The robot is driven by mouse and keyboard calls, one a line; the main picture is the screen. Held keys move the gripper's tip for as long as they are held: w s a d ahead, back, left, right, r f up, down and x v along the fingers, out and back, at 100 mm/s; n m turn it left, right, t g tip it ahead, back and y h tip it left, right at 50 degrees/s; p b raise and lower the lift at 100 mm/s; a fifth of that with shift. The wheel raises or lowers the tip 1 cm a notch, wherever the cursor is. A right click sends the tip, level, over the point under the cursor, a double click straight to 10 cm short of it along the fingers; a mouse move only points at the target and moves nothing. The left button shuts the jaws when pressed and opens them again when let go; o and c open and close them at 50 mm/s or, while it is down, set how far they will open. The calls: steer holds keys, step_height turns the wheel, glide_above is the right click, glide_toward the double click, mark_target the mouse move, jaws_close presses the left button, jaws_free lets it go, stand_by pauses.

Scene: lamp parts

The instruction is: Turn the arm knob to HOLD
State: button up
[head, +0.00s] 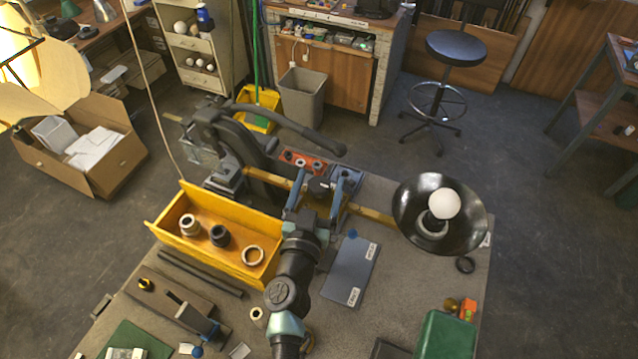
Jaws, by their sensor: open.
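A yellow lamp arm (371,213) runs across the bench to a black lamp shade (408,213) with a white bulb (444,203). A dark round part (318,187), which looks like the arm knob, sits on this bar. My gripper (318,191) reaches up from the bottom of the head view. Its blue fingers are open, one on each side of the dark part; I cannot tell whether they touch it. A blue-grey plate (349,271) with two white labels lies to the right of my gripper. The label text and the knob's setting are too small to read.
A yellow bin (206,262) with several ring-like parts stands left of my arm. A red tray (300,163) lies behind the bar. A green box (446,335) stands at the front right, and a black curved handle (290,124) rises behind. Bare bench shows right of the plate.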

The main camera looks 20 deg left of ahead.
jaws_close()
stand_by(0.3)
